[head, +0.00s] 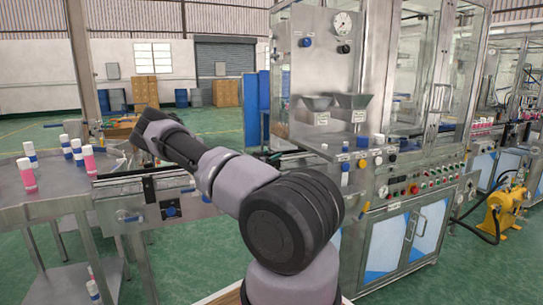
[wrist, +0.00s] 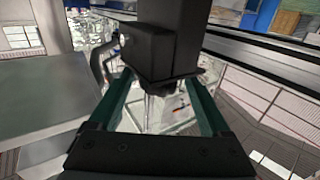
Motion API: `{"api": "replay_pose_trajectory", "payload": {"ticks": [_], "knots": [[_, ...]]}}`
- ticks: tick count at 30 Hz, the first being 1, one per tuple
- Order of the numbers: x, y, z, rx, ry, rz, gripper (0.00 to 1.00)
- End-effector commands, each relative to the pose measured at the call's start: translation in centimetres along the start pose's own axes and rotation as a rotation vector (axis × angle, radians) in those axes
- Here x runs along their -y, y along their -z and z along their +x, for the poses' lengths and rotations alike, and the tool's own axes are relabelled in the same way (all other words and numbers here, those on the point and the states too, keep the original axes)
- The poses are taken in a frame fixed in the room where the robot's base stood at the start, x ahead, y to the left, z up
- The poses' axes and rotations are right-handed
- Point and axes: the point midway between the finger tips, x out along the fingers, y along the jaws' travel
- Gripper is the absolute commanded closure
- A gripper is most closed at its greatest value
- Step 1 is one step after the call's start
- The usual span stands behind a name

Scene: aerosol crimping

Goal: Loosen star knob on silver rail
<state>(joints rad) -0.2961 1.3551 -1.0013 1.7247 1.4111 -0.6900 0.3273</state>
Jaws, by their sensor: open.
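In the wrist view my gripper (wrist: 160,92) is open, its two dark green fingers apart on either side of the lower end of a black block (wrist: 170,40). A small dark part under the block, possibly the star knob (wrist: 156,88), sits between the fingers; its lobes are not clear, and I cannot tell whether the fingers touch it. A silver rail (wrist: 262,50) runs along the upper right. In the head view the silver rail (head: 150,176) runs along the conveyor, and my arm reaches over to its far side. My gripper is hidden there behind the arm.
A round steel table (head: 40,205) with several pink, white and blue cans stands at the left. A blue knob (head: 170,212) on a dark bracket is on the conveyor's near side. The crimping machine (head: 320,70) with its control panel (head: 420,185) stands at the right.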

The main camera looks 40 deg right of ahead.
Motion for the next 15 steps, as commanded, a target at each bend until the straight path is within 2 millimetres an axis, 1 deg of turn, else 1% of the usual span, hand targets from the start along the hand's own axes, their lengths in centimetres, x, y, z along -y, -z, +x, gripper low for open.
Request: {"api": "replay_pose_trajectory", "payload": {"ticks": [3, 11, 12, 14, 15], "knots": [[-0.05, -0.01, 0.69, 0.001, -0.001, 0.001, 0.18], [-0.02, 0.00, 0.80, 0.001, 0.000, 0.000, 0.18], [-0.02, 0.00, 0.80, 0.001, 0.000, 0.000, 0.26], [-0.02, 0.00, 0.80, 0.001, 0.000, 0.000, 0.49], [-0.02, 0.00, 0.79, 0.001, 0.000, 0.000, 0.64]]}}
